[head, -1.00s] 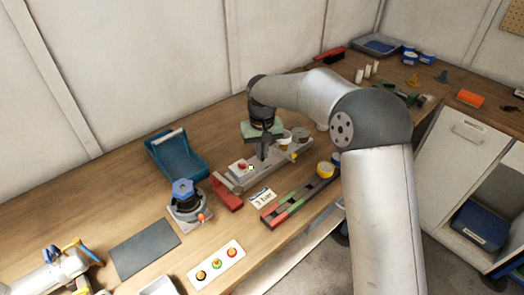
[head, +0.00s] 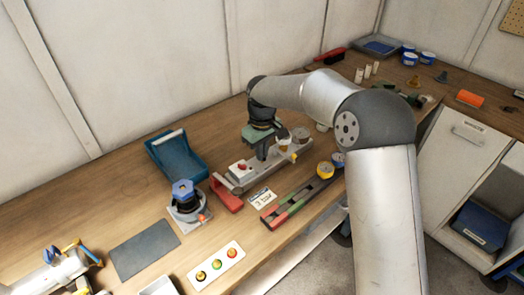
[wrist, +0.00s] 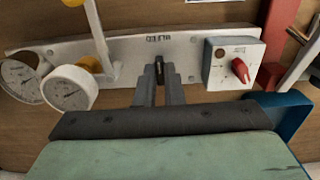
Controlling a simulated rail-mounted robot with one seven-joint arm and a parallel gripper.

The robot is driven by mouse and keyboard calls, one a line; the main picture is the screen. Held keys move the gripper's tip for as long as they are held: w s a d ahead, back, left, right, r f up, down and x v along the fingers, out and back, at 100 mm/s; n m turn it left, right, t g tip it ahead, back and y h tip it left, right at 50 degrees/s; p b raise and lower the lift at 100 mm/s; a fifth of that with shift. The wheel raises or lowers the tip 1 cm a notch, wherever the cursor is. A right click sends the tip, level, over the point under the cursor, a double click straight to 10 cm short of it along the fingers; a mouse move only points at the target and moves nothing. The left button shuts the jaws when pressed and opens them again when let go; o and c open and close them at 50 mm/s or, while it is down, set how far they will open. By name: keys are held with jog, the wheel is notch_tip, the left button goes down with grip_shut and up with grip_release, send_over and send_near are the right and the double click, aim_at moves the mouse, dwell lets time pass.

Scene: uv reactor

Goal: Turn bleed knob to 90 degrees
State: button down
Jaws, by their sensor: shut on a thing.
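The bleed knob (wrist: 159,68) is a small dark piece on the pale panel (wrist: 127,50) in the wrist view, below a small printed label that is upside down and hard to read. My gripper (wrist: 160,75) is shut on it, with one grey finger on each side. Most of the knob is hidden between the fingers, so its angle is hard to tell. In the head view my gripper (head: 262,152) reaches down onto the middle of the panel, and the knob cannot be made out.
A white box with a red knob (wrist: 240,70) sits close to the right of my fingers in the wrist view. A white gauge (wrist: 70,90) and yellow-fitted piping (wrist: 90,63) stand on the left. A blue tray (head: 175,156) lies left of the panel.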

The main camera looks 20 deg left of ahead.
jog(key=c, duration=1.5)
grip_release()
jog(key=shift+c, duration=0.2)
notch_tip(320, 180, up, 18)
jog(key=b, duration=0.1)
jog(key=shift+f, duration=0.25)
